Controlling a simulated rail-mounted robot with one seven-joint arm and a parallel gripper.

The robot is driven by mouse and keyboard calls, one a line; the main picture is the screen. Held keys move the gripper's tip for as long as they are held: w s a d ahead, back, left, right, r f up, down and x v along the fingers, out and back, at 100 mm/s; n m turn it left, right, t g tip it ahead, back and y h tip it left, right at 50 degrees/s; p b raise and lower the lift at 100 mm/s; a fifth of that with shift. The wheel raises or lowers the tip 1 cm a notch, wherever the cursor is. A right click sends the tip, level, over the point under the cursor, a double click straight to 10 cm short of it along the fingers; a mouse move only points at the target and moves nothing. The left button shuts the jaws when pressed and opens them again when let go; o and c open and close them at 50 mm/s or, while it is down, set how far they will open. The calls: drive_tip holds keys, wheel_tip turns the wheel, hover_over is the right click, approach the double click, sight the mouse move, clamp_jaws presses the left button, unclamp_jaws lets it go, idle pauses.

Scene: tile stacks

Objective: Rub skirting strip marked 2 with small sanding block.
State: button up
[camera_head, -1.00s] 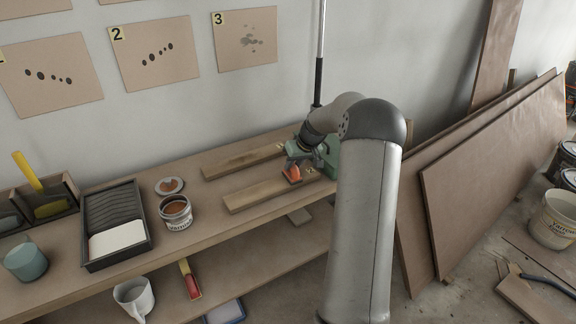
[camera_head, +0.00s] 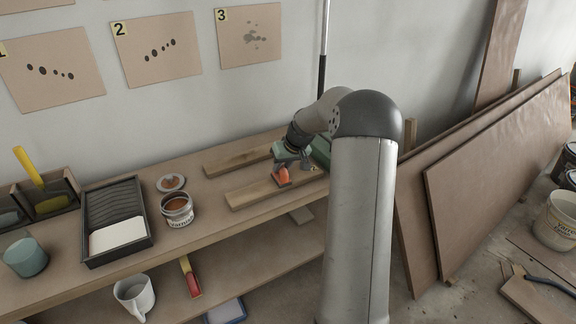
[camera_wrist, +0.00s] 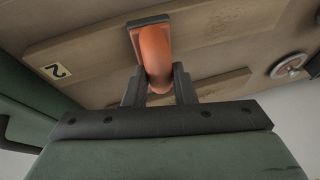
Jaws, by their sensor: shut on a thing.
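The small sanding block, an orange grip on a dark base, is held in my gripper (camera_wrist: 158,92). It shows in the wrist view (camera_wrist: 153,48) and in the head view (camera_head: 282,177). It is over the front wooden strip (camera_head: 250,192), toward that strip's right end, and looks down on its top, though contact is hard to tell. In the wrist view this strip (camera_wrist: 215,25) runs behind the block, with a yellow label marked 2 (camera_wrist: 56,71) near its end. A second strip (camera_head: 235,159) lies behind, nearer the wall. My gripper is shut on the block.
Left on the bench (camera_head: 70,272) are an open tin (camera_head: 177,212), its lid (camera_head: 171,183), a paint tray (camera_head: 147,236) and a blue-green cup (camera_head: 25,258). A mug (camera_head: 134,298) and a red-handled brush (camera_head: 190,278) are below. Boards (camera_head: 490,180) lean at right.

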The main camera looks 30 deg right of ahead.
drive_tip(key=shift+a+f+b, duration=0.15)
drive_tip(key=shift+a+b, duration=0.45)
drive_tip(key=shift+a, duration=1.85)
drive_tip(key=shift+w+a, duration=0.15)
drive_tip(key=shift+a, duration=1.65)
drive_tip(key=shift+s+d+p, duration=0.15)
drive_tip(key=shift+d+p, duration=0.1)
drive_tip(key=shift+d, duration=3.3)
drive_tip(key=shift+s+d+p, duration=0.15)
drive_tip(key=shift+d+p, duration=0.05)
drive_tip(key=shift+d, duration=3.3)
wheel_tip(320, 180, up, 7)
drive_tip(key=p, duration=0.4)
